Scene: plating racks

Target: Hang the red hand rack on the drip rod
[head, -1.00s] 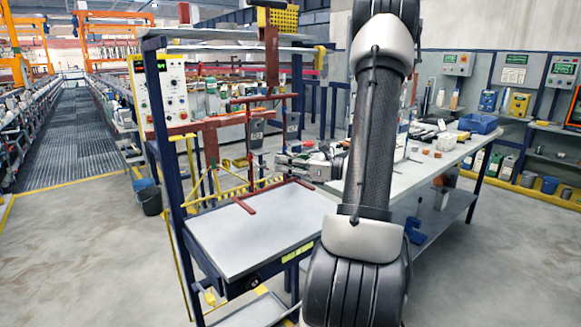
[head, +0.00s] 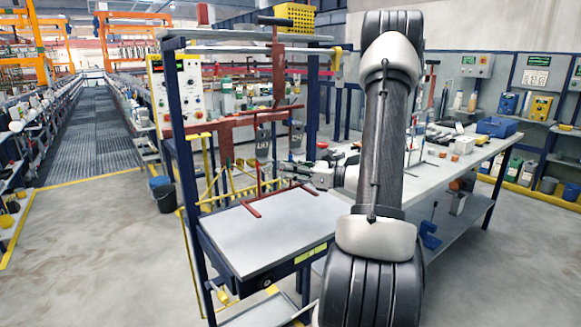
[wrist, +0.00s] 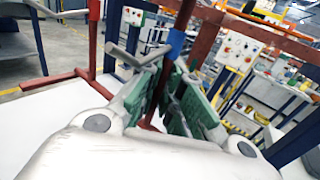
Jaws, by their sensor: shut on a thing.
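In the wrist view the green-padded fingers of my gripper (wrist: 172,88) close around the red spine, just below a blue sleeve (wrist: 176,43). The drip rod (head: 240,49) appears to be the horizontal bar high on the blue-posted stand, with a yellow end at right.
A red stand with feet (head: 251,209) is on the pale tray top (head: 265,240); it also shows at left in the wrist view (wrist: 92,45). A cluttered bench (head: 475,155) is at right.

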